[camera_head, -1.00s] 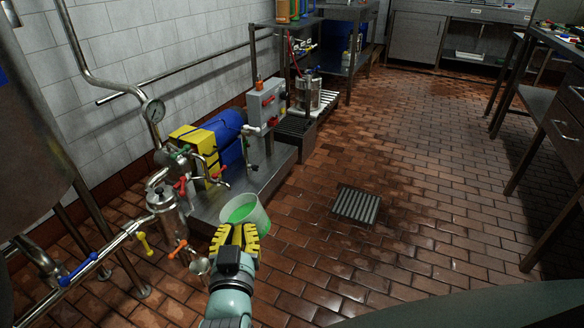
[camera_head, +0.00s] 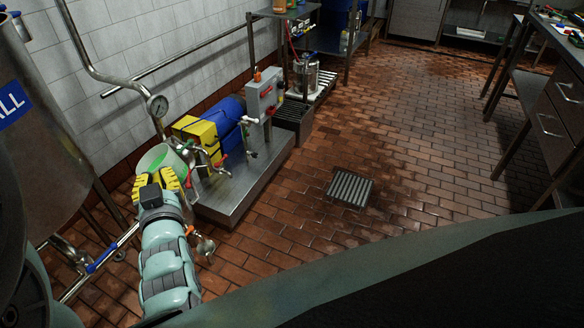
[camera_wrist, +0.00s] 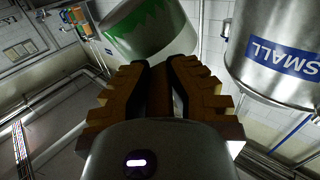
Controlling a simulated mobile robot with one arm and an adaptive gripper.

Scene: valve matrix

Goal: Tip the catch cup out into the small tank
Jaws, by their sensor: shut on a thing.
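The small tank (camera_head: 45,130) is a steel cylinder at the left, partly cut off by the frame. It shows in the wrist view (camera_wrist: 268,62) with a blue SMALL label, apart from the cup. Its top opening is not visible.
A steel plinth (camera_head: 225,195) with a yellow and blue pump (camera_head: 215,130) stands right of my arm. A blue-handled valve (camera_head: 100,258) is low at left. Open brick floor with a drain grate (camera_head: 350,188) lies right.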

